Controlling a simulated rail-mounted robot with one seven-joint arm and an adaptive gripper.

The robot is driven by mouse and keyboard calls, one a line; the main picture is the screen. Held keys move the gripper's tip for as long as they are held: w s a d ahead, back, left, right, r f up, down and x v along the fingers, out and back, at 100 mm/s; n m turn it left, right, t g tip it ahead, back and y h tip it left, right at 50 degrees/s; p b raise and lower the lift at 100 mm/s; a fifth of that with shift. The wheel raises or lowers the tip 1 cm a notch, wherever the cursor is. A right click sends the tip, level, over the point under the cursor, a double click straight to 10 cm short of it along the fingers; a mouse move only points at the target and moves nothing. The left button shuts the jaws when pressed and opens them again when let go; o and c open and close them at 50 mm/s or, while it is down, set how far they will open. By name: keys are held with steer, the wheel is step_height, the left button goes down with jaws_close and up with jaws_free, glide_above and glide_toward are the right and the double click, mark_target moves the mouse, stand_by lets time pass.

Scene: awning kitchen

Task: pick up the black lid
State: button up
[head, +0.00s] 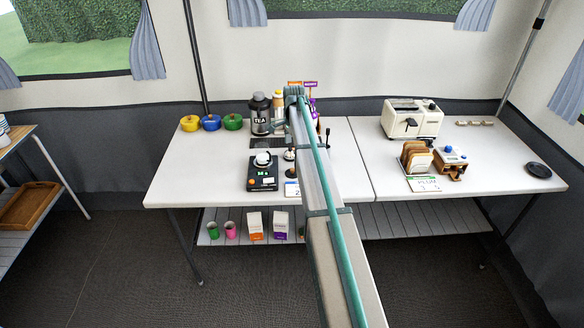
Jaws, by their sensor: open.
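A flat round black lid (538,170) lies on the white table near its right end, apart from the other things there. My arm reaches from the bottom of the head view up over the middle of the table, well to the left of the black lid. Its far end is beside the dark canister marked TEA (260,120). I cannot make out my gripper's fingers. The TEA canister also has a dark top.
A cream toaster (411,119), a toast rack (415,157) and a wooden holder (450,164) stand left of the lid. A scale (263,178) and coloured pots (211,122) are at the left. The table (495,181) is bare around the lid.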

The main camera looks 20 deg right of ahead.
steer(key=p, duration=0.1)
glide_above(293, 169)
step_height(293, 169, down, 4)
steer(key=shift+d+f, duration=0.1)
steer(key=shift+d, duration=0.05)
steer(key=shift+a+f+p, duration=0.15)
steer(key=shift+f+p, duration=0.4)
steer(key=shift+f, duration=1)
steer(key=shift+a+f+p, duration=0.1)
steer(key=shift+f+p, duration=0.4)
steer(key=shift+f, duration=1.05)
steer(key=shift+c, duration=0.2)
jaws_close()
